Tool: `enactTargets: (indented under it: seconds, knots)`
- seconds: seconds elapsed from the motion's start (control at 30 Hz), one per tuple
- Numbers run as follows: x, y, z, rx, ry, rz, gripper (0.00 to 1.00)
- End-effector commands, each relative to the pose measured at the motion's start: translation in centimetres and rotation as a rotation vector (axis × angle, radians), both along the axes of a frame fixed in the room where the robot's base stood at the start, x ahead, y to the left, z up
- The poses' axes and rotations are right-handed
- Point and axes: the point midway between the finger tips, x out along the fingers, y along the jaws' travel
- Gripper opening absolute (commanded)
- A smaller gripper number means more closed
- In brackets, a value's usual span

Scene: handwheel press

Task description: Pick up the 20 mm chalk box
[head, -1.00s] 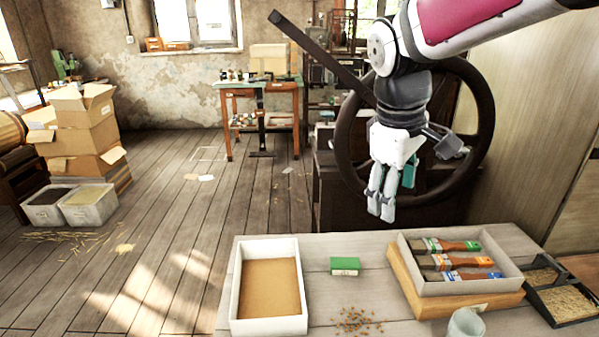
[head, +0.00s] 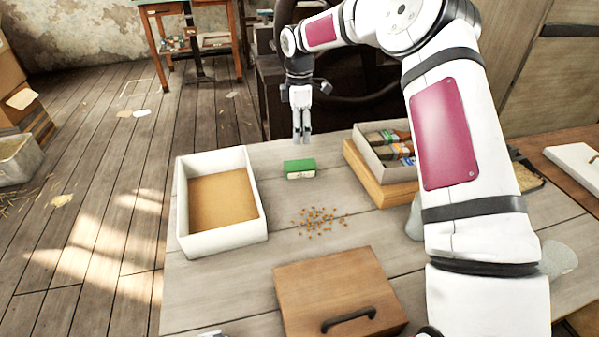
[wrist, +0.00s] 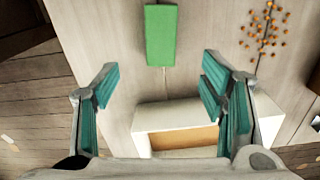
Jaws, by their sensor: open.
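The chalk box is a small green box (head: 299,169) with a pale front side, lying on the grey plank table (head: 240,300) between the white tray and the brush box. In the wrist view the green box (wrist: 161,35) shows at the top middle, ahead of the fingertips and roughly centred between them. My gripper (head: 302,138) hangs pointing down near the table's far edge, just behind the box in the head view. In the wrist view its two teal-padded fingers (wrist: 156,88) are apart with nothing between them. The gripper does not touch the box.
A white tray with a brown bottom (head: 182,215) stands left of the box. A box of brushes (head: 372,157) is to the right. Small orange bits (head: 318,222) lie in front. A wooden lid with a dark handle (head: 340,290) lies nearer. My arm covers the table's right part.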

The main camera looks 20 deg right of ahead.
Motion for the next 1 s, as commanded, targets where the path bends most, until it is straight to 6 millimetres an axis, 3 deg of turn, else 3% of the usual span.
enactTargets:
  seconds: [0.33,0.73,1.0]
  knots:
    - [0.0,0.0,-6.4,0.000,0.003,0.001,0.65]
    - [-0.1,-0.1,-9.3,0.000,0.003,-0.001,0.65]
    - [-0.2,-0.2,-13.0,0.001,0.003,-0.001,0.65]
